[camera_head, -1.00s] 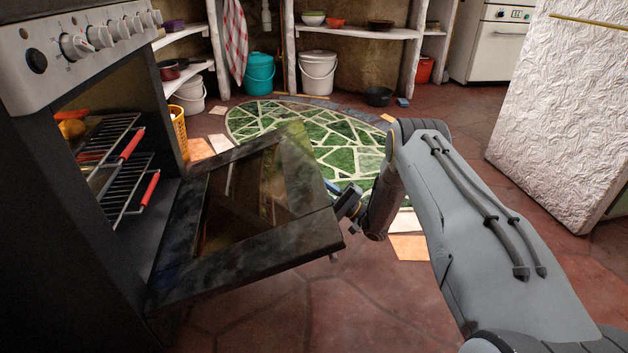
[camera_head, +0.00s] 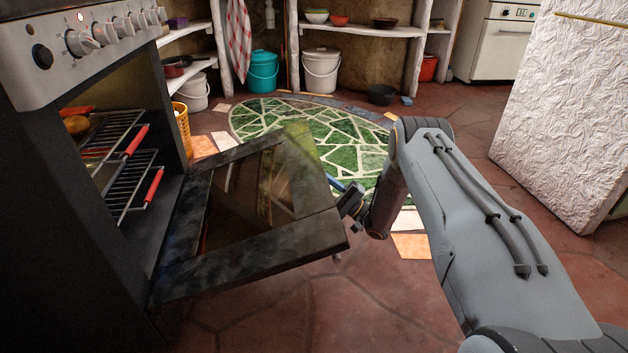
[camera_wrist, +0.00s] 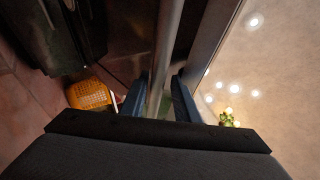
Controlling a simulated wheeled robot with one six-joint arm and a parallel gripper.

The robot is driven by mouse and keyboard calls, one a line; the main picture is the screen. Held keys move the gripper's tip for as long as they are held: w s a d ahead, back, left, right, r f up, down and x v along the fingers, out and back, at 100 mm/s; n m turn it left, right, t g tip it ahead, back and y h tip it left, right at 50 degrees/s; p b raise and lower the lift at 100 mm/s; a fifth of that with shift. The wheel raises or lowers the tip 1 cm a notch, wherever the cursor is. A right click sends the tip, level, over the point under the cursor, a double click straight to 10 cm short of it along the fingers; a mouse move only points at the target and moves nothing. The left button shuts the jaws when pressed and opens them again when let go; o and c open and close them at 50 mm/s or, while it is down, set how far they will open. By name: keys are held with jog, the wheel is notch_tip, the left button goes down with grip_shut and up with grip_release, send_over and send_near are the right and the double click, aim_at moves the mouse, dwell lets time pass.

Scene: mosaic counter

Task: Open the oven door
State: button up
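The oven (camera_head: 60,150) stands at the left with its cavity showing. Its dark, glass-paned door (camera_head: 245,240) is hinged low and swung far down, its outer edge still a little above hinge height. My gripper (camera_head: 350,200) is at the door's outer edge, partly hidden by the door and my wrist. In the wrist view the metal handle bar (camera_wrist: 165,60) runs between the two blue fingers of my gripper (camera_wrist: 160,88), which close around it.
Wire racks with red grips (camera_head: 135,140) are inside the oven. A yellow basket (camera_head: 182,130) stands beyond it. A green mosaic floor patch (camera_head: 320,150) lies behind the door. A white textured block (camera_head: 565,110) stands at the right. The floor in front of the door is clear.

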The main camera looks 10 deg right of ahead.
jog(key=shift+r, duration=0.15)
jog(key=p+v, duration=0.7)
jog(key=shift+s+d+f, duration=0.15)
jog(key=shift+s+f, duration=0.05)
jog(key=shift+f, duration=0.2)
